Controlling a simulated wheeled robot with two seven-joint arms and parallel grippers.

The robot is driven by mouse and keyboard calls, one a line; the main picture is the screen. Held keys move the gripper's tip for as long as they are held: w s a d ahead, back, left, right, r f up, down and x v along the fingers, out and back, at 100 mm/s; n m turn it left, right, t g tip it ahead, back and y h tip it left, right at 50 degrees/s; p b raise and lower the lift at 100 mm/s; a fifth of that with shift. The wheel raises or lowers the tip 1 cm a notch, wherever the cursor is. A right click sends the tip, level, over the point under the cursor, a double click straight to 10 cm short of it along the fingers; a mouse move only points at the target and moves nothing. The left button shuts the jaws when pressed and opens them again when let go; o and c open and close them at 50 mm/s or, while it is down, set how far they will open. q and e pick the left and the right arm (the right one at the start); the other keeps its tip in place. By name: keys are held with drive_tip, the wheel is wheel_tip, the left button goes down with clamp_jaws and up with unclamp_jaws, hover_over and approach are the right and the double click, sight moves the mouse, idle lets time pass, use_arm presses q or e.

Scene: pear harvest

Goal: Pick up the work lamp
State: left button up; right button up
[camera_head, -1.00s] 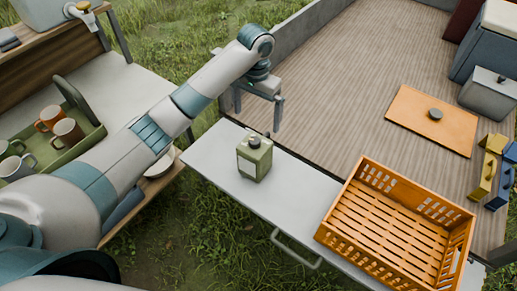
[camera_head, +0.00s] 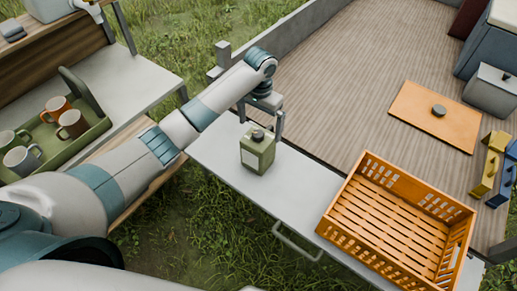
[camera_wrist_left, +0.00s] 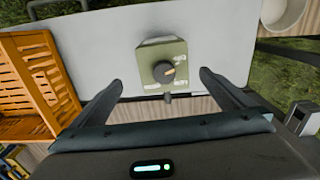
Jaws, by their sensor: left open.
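The work lamp appears to be the squat green box (camera_head: 257,156) with a pale front panel and a dark knob on top. It stands upright on the white shelf (camera_head: 300,188) in the head view. My left gripper (camera_head: 261,119) is open, just behind and above the lamp, with its fingers pointing down. In the left wrist view, the lamp (camera_wrist_left: 164,52) shows ahead of the open left gripper (camera_wrist_left: 162,82), between the lines of the two fingers and apart from them. My right gripper is not in view.
An orange slatted crate (camera_head: 343,218) stands on the shelf to the right of the lamp. A wooden deck (camera_head: 345,75) lies behind, with an orange board (camera_head: 405,108) on it. At left, a green tray (camera_head: 88,141) holds several mugs. A handle (camera_head: 296,243) sticks out from the shelf's front.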

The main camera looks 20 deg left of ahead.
sight(260, 134)
use_arm(q)
drive_tip(key=shift+f, duration=2)
drive_tip(key=shift+f+p, duration=0.1)
drive_tip(key=shift+p, duration=0.2)
drive_tip(key=shift+f, duration=0.25)
drive_tip(key=f, duration=0.1)
drive_tip(key=f+p, duration=0.1)
drive_tip(key=f, duration=0.1)
drive_tip(key=shift+w+a+f, duration=0.2)
drive_tip(key=shift+a+f, duration=0.15)
drive_tip(key=shift+f, duration=0.4)
drive_tip(key=c, duration=2)
drive_tip(key=shift+w+r, duration=0.1)
drive_tip(key=shift+c, duration=0.9)
